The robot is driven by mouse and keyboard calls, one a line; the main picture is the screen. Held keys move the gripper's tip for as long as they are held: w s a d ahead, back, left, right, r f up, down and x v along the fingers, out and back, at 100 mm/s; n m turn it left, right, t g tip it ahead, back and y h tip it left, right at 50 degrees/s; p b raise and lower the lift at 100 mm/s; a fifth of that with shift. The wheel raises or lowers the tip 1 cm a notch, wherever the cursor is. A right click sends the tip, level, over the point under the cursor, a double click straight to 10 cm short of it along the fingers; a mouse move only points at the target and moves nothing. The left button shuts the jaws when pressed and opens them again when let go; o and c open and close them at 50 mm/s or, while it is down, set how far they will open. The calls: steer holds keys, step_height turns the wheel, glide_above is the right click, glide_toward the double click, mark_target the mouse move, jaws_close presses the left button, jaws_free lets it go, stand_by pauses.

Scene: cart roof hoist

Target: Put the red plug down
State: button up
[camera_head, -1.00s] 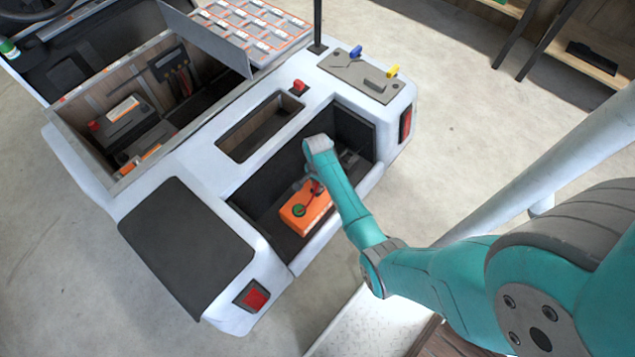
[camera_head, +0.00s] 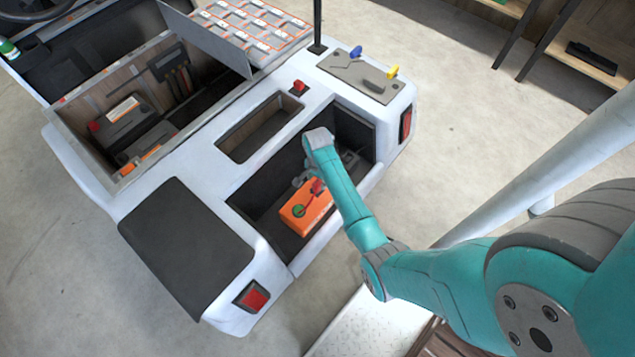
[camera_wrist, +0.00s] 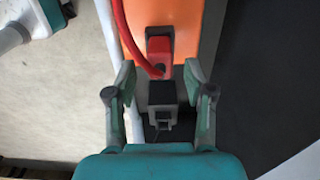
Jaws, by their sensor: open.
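The red plug (camera_head: 318,187) is at the upper right end of the orange battery box (camera_head: 300,211), inside the open rear bay of the cart. In the wrist view the red plug (camera_wrist: 160,54) lies against the orange box (camera_wrist: 185,22), with a red cable (camera_wrist: 124,28) curving from it. My gripper (camera_wrist: 159,74) is open, its fingers apart on either side, with clear gaps to the plug. A grey block with a black top (camera_wrist: 162,94) lies below the plug between the fingers; I cannot tell whether they are joined. In the head view my wrist partly hides this area.
An empty recess (camera_head: 258,128) and a red knob (camera_head: 298,87) are on the cart top. Left is an open compartment (camera_head: 150,100) holding batteries. A pale post (camera_head: 560,155) stands at right.

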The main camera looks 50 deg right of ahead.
mark_target(318, 183)
step_height(318, 183, up, 9)
steer(key=s+a+f+n+t+h, duration=0.1)
steer(key=s+a+f+n+t, duration=0.25)
steer(key=s+a+f, duration=0.35)
steer(key=s+a+r+n+t, duration=0.45)
steer(key=s+a, duration=0.35)
steer(key=s, duration=0.2)
steer(key=s+a+r+n+t, duration=0.2)
steer(key=s+r, duration=0.3)
steer(key=r, duration=0.4)
steer(key=s+a+r+n+t, duration=0.2)
steer(key=s+r+n, duration=0.2)
steer(key=r, duration=0.5)
steer(key=s+a+r+n+t+y, duration=0.1)
steer(key=s+a+r+n+t, duration=0.1)
steer(key=s+r, duration=0.4)
step_height(318, 183, up, 3)
steer(key=shift+s+a+r+n+t, duration=0.15)
steer(key=shift+a+r+n+t, duration=0.1)
steer(key=shift+n+t, duration=0.4)
steer(key=shift+g, duration=0.25)
